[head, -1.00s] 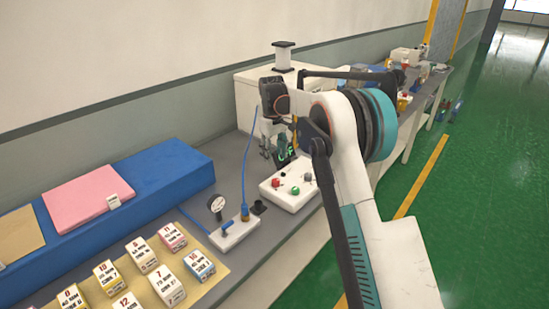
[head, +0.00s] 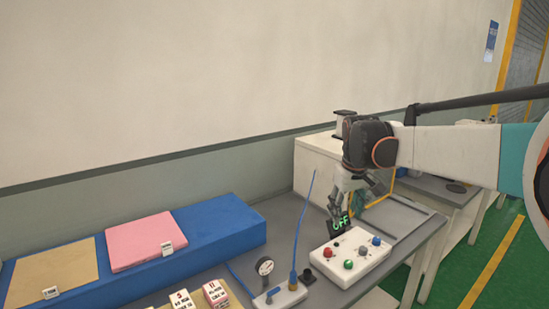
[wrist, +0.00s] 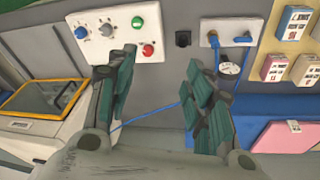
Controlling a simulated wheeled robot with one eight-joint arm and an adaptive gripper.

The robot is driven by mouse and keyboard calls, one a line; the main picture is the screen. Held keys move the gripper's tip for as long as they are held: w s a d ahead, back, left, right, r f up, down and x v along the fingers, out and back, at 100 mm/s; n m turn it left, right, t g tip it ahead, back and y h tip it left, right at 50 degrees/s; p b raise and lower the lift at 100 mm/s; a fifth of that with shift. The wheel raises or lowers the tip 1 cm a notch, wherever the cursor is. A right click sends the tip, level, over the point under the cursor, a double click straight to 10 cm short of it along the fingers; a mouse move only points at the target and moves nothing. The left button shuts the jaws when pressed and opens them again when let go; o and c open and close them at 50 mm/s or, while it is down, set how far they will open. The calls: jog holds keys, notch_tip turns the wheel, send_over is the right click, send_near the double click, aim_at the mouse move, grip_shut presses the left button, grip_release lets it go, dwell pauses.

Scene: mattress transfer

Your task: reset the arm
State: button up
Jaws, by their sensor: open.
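My gripper (wrist: 155,100) is open and empty, its two green-padded fingers spread apart in the wrist view. In the head view my gripper (head: 343,205) hangs in the air from my arm, by the white control box (head: 345,262) with red, green, blue and grey knobs. The control box also shows at the upper left of the wrist view (wrist: 90,30).
A blue block (head: 225,232) carries a pink pad (head: 135,238) and a tan pad (head: 50,270). A pressure gauge (head: 265,267) and a blue cable (head: 301,225) stand left of the control box. A white machine (head: 312,170) stands behind. Green floor (head: 500,285) is clear at right.

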jog(key=s+m+t, duration=0.2)
jog(key=s+t, duration=0.1)
jog(key=s, duration=2.1)
jog(key=s+f+m+t+b, duration=0.1)
jog(key=s+f, duration=0.5)
jog(key=s, duration=0.2)
jog(key=shift+d, duration=0.1)
